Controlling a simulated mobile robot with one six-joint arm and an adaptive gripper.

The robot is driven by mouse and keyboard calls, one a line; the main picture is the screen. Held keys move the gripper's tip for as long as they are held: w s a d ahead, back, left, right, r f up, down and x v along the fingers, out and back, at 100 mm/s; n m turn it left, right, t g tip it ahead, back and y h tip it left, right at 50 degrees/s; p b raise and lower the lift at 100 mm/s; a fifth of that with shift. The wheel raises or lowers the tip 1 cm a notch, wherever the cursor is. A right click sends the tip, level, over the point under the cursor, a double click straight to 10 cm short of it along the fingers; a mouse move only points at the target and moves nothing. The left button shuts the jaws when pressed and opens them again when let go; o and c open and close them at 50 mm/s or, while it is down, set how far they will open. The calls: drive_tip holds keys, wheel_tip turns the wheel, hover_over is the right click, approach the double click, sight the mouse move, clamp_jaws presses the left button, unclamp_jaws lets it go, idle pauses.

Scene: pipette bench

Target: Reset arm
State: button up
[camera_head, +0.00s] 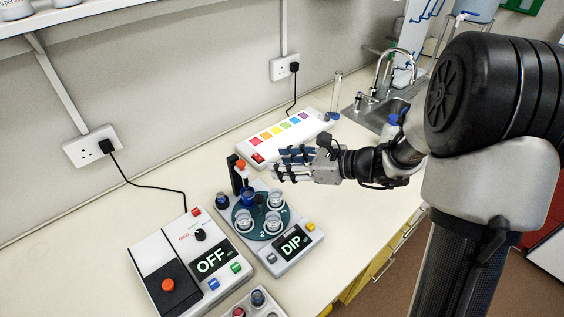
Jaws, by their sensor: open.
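My gripper (283,165) is open, with nothing seen between its fingers. It reaches in from the right and points left, above the bench between the dip station and the white panel with coloured squares. The dip station (292,266) has a round dark carousel with several small beakers, a post with a red-orange top at its back left, and a screen reading DIP (293,243). My arm bends down from the upper right and covers part of the bench and sink area.
A device with a screen reading OFF (211,261) stands front left. The colour panel (290,136) lies behind my gripper, near a clear cylinder (335,92). A sink with a tap (383,70) is at the back right. The bench (60,270) is clear at left.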

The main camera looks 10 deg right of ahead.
drive_tip(key=s+a+r+n+g+h, duration=0.2)
drive_tip(key=s+r+n+g, duration=0.1)
drive_tip(key=s+n, duration=0.5)
drive_tip(key=s+a+r+n+g+h, duration=0.25)
drive_tip(key=s+n, duration=0.25)
drive_tip(key=s, duration=0.4)
drive_tip(key=s+d+r+n+t+h, duration=0.2)
drive_tip(key=s+d+n+h, duration=0.5)
drive_tip(key=s+d+n, duration=0.4)
drive_tip(key=shift+n+t, duration=0.3)
drive_tip(key=shift+t, duration=0.05)
drive_tip(key=shift+r, duration=0.1)
idle(1.1)
